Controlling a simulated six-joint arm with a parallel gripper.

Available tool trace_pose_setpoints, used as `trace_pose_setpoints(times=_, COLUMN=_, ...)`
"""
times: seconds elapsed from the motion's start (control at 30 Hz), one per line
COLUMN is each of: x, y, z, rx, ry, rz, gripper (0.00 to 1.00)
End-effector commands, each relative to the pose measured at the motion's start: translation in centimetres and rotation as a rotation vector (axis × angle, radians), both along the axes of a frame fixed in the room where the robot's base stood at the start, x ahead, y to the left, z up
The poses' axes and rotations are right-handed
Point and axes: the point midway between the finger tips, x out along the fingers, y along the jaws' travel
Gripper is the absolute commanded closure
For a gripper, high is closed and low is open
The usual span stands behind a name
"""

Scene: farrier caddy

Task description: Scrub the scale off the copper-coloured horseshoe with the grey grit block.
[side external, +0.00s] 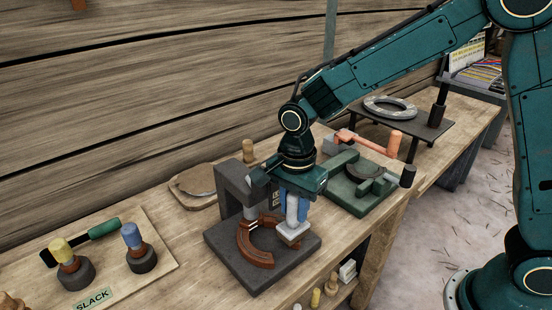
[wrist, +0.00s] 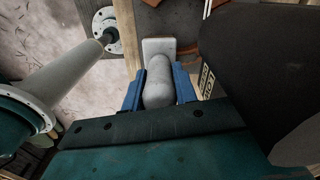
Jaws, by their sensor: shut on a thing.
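The copper-coloured horseshoe (side external: 254,253) lies on the base of a dark grey stand (side external: 234,272) in the side external view, its open side facing right. My gripper (side external: 292,206), with blue fingers, is shut on the pale handle of the grey grit block (side external: 293,232). The block hangs below the fingers, at the right end of the horseshoe. I cannot tell whether it touches the shoe. In the wrist view, the handle of the grit block (wrist: 158,48) sits between the two blue fingers of my gripper (wrist: 159,80).
The stand's upright block (side external: 231,182) rises close behind and left of my gripper. A green vise-like fixture (side external: 348,200) with an orange handle stands to the right.

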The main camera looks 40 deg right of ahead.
Motion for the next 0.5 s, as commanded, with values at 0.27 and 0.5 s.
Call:
trace_pose_setpoints(times=0.27, x=-0.04, y=0.04, z=0.04, rx=0.001, ry=-0.001, rz=0.001, gripper=1.00)
trace_pose_setpoints(times=0.5, x=-0.75, y=0.29, z=-0.15, rx=0.001, ry=-0.001, rz=0.001, gripper=1.00)
